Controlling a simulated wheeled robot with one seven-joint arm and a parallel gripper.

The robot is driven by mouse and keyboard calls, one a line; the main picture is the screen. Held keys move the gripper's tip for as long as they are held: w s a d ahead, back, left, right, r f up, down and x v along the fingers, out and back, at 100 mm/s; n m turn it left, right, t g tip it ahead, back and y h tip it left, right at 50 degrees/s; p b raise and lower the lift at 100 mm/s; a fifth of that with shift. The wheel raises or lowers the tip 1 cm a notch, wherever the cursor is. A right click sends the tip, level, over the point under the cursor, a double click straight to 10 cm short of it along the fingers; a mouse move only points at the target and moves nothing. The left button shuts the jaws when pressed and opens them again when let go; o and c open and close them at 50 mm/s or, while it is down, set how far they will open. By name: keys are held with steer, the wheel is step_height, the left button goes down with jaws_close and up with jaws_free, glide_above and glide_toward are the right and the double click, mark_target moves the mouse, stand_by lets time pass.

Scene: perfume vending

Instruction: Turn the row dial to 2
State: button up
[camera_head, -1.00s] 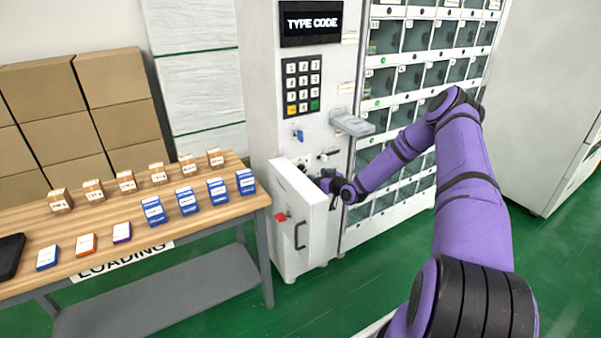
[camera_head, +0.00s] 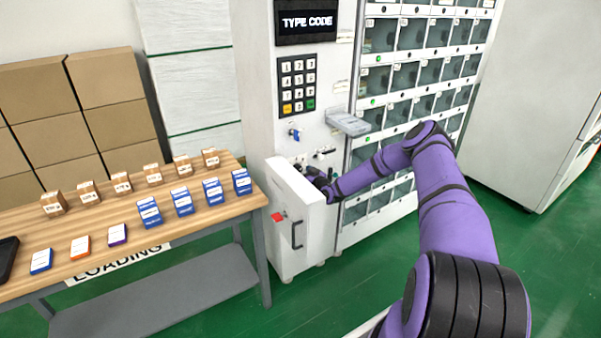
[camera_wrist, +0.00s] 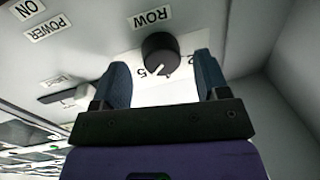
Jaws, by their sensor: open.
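The row dial (camera_wrist: 160,54) is a round black knob with a white pointer line, on a white plate under the label "ROW" (camera_wrist: 150,17). In the wrist view the pointer faces down in the picture, near a printed mark that looks like "5"; a "2" shows partly beside the right finger. My gripper (camera_wrist: 162,82) is open, with one finger on each side below the dial. The dial lies between and a little beyond the fingertips; I cannot tell whether they touch it. In the head view my gripper (camera_head: 318,180) is behind the open door of the machine, and the dial is hidden.
The open white door (camera_head: 297,222) with a dark handle stands left of my gripper. A "POWER" label (camera_wrist: 48,28) and a small lever (camera_wrist: 68,95) are left of the dial. The keypad (camera_head: 298,85) and a grey tray (camera_head: 348,122) are above. A loading table (camera_head: 120,210) is at left.

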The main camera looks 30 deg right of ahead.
steer(key=shift+w+a, duration=0.15)
steer(key=shift+w, duration=0.7)
steer(key=c, duration=0.9)
